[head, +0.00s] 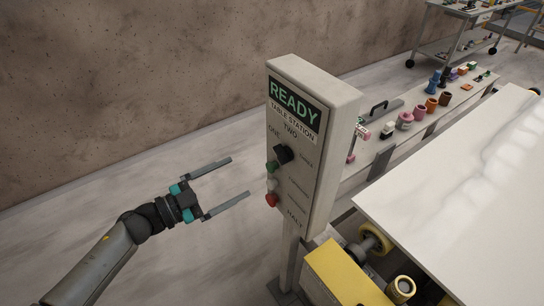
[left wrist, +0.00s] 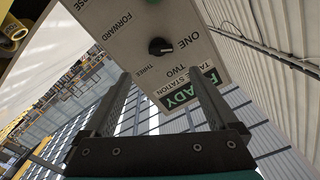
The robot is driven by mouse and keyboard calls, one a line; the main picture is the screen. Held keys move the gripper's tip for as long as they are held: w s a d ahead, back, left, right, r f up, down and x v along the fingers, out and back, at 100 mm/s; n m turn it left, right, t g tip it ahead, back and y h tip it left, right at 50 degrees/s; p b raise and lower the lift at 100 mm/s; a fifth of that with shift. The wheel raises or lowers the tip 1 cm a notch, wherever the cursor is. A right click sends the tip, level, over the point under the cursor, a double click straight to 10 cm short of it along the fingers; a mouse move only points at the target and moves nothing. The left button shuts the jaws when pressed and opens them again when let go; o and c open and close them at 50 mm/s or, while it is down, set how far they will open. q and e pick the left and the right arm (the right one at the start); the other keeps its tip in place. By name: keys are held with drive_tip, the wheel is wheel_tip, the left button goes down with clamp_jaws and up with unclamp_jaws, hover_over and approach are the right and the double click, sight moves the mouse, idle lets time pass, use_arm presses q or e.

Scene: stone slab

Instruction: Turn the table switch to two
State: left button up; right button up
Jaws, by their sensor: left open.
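The table switch is a black rotary knob (head: 284,154) on the front of a pale control box (head: 330,110) headed READY, TABLE STATION. ONE, TWO and THREE are printed around it. The knob also shows in the left wrist view (left wrist: 160,46), where a small light mark seems to face the ONE side; its exact setting is hard to tell. My left gripper (head: 240,176) is open and empty, left of the box and apart from it. In the left wrist view its fingers (left wrist: 160,75) reach toward the panel, with the knob beyond the gap between them. My right gripper is not in view.
Below the knob are a green button (head: 271,167), a pale button (head: 272,185) and a red button (head: 271,201). A white stone slab (head: 450,200) and yellow machine parts (head: 345,275) lie right of the box. The floor left of the box is clear.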

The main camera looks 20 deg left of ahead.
sight(277, 156)
use_arm(q)
drive_tip(key=x, duration=1)
drive_tip(key=shift+w+p, duration=0.1)
drive_tip(key=shift+p, duration=0.3)
drive_tip(key=shift+x, duration=0.8)
drive_tip(key=shift+c, duration=0.5)
drive_tip(key=c, duration=1.3)
drive_tip(key=shift+o, duration=0.2)
